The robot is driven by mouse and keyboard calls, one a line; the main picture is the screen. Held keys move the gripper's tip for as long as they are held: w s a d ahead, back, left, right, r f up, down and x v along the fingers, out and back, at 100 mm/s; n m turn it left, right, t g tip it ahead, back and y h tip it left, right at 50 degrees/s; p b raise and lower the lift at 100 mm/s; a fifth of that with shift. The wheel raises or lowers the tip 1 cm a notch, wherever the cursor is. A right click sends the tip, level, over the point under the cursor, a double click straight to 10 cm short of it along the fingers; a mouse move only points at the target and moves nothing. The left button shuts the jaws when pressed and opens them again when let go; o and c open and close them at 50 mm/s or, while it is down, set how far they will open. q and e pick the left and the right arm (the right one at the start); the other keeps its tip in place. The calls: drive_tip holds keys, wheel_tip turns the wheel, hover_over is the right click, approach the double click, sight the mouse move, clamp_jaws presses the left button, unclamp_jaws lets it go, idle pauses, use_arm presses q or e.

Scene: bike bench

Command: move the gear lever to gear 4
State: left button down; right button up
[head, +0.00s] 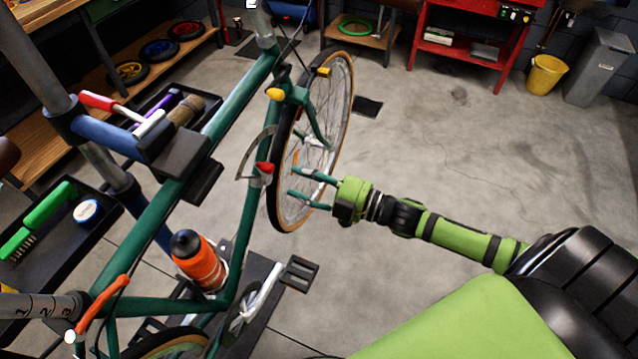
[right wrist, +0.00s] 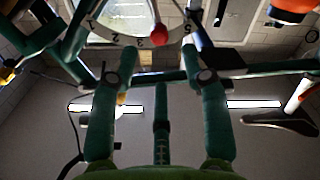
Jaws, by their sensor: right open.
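The gear lever's red knob (head: 264,168) stands at a pale curved plate on the green bike frame. In the right wrist view the knob (right wrist: 159,32) sits at a pale arc plate (right wrist: 116,26) marked with numerals; it stands among the marks, and the exact gear is hard to read. My right gripper (head: 292,182) is open and empty, just right of the knob in the head view, its fingers pointing at it. In the right wrist view the knob shows beyond the gap between the fingertips (right wrist: 161,52), apart from them. My left gripper is not in view.
The front wheel (head: 345,85) stands just behind my right fingers. An orange bottle (head: 200,260) sits in the frame below. A marked post with an orange lever (head: 103,300) is at lower left. A tool tray (head: 100,232) lies at left.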

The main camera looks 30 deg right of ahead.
drive_tip(key=shift+v, duration=1.8)
drive_tip(key=s+d+f+m+g+h, duration=0.15)
drive_tip(key=d+f+m+h, duration=0.3)
drive_tip(key=f, duration=0.85)
drive_tip(key=s+d+f+m+g+h, duration=0.1)
drive_tip(key=s+d+f+m+h, duration=0.35)
drive_tip(key=f, duration=0.85)
drive_tip(key=s+f+m+g+h, duration=0.15)
drive_tip(key=s+f+g, duration=0.35)
drive_tip(key=s+f, duration=0.75)
drive_tip(key=s+a+f+g, duration=0.2)
drive_tip(key=s+a+f, duration=0.2)
drive_tip(key=s, duration=0.4)
drive_tip(key=s+a+f+m+g, duration=0.1)
drive_tip(key=s+a+f+g, duration=0.2)
drive_tip(key=s, duration=0.6)
wheel_tip(320, 180, down, 2)
drive_tip(key=shift+s+a+f+g, duration=0.1)
drive_tip(key=shift+s+a+g, duration=0.2)
drive_tip(key=shift+a, duration=0.3)
drive_tip(key=shift+h, duration=0.25)
